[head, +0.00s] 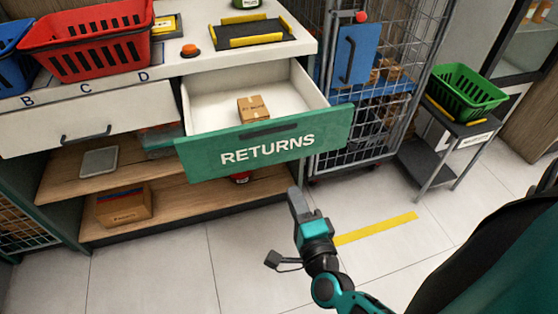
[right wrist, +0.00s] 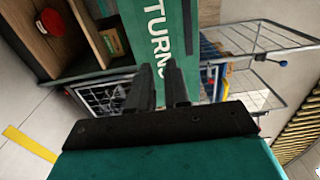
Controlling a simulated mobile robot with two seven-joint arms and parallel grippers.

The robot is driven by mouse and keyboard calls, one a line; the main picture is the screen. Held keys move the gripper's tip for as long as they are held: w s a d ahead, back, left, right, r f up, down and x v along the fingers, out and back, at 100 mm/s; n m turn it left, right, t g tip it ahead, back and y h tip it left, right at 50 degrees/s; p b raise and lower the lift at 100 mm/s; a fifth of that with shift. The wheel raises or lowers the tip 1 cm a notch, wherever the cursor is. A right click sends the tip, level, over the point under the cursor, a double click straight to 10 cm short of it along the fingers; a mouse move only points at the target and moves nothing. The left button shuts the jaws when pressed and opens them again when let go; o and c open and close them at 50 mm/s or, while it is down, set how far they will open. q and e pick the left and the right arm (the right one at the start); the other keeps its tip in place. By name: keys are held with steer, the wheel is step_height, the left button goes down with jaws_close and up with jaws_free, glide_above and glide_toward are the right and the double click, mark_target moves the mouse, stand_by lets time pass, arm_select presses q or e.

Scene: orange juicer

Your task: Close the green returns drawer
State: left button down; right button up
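The green returns drawer (head: 220,157) is pulled out from the white counter in the head view, its front marked RETURNS. A small cardboard box (head: 253,108) lies inside it. A dark handle slot shows at the top of the front. My right gripper (head: 298,203) is in front of and below the drawer front's right part, apparently apart from it. In the right wrist view, its two dark fingers (right wrist: 161,82) show a narrow gap with nothing held, and the green front (right wrist: 160,30) lies beyond them. My left gripper is not in view.
A wire cage cart (head: 385,120) stands right of the drawer. A green basket (head: 468,92) sits on a small cart. Open floor lies in front.

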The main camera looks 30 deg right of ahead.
mark_target(273, 147)
steer(key=x, duration=1.3)
steer(key=shift+w, duration=0.35)
jaws_close()
steer(key=shift+r, duration=0.1)
steer(key=shift+w, duration=0.1)
